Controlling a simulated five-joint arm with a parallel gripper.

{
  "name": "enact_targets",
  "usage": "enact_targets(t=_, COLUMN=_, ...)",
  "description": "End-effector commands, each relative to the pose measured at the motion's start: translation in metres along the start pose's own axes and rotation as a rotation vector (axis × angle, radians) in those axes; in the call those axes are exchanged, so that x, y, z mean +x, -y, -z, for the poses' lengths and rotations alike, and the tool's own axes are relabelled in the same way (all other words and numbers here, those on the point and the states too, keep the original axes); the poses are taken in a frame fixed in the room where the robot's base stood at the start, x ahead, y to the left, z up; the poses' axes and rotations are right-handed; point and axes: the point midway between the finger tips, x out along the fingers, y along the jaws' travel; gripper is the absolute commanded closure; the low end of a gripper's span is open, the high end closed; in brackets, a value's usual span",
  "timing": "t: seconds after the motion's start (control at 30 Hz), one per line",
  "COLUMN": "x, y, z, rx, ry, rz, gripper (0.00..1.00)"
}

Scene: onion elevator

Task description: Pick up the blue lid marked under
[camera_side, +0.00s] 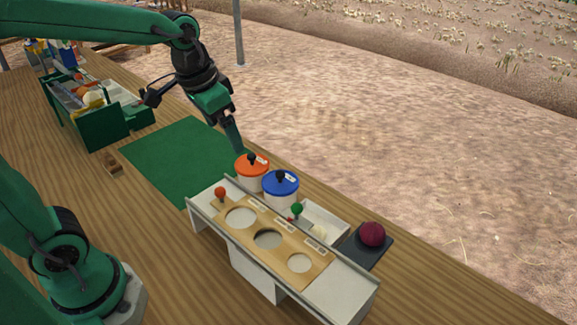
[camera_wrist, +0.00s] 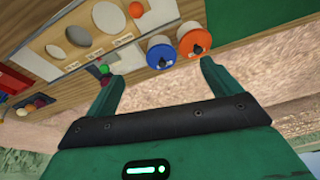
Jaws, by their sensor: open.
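The blue lid (camera_side: 281,182) has a black knob and a small white label, whose writing is too small to read. It sits on a white pot (camera_side: 279,200) behind the sizing board. In the wrist view the blue lid (camera_wrist: 161,56) shows between my finger tips, towards the middle. An orange lid (camera_side: 252,163) sits on a second white pot just left of it; it also shows in the wrist view (camera_wrist: 195,41), near one finger. My gripper (camera_side: 235,138) is open and empty, pointing down above and beyond the orange lid, apart from both lids.
A sizing board (camera_side: 285,259) with round holes stands in front of the pots, with an orange ball knob (camera_side: 220,192) and a green one (camera_side: 297,209). A red onion (camera_side: 372,234) lies on a dark plate at right. A green mat (camera_side: 170,158) is clear; a green crate (camera_side: 92,135) stands at left.

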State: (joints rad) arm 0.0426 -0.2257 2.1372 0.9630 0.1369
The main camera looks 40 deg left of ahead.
Motion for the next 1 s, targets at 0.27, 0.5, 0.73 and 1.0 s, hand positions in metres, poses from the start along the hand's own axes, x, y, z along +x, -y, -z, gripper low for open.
enact_targets(t=0.27, x=0.036, y=-0.001, z=0.040, rx=0.070, ry=0.092, rz=-0.019, gripper=0.11)
enact_targets(t=0.5, x=0.074, y=-0.004, z=0.070, rx=0.131, ry=0.165, rz=-0.037, gripper=0.11)
enact_targets(t=0.73, x=0.113, y=-0.008, z=0.091, rx=0.183, ry=0.228, rz=-0.054, gripper=0.11)
enact_targets(t=1.0, x=0.134, y=-0.010, z=0.100, rx=0.211, ry=0.259, rz=-0.064, gripper=0.11)
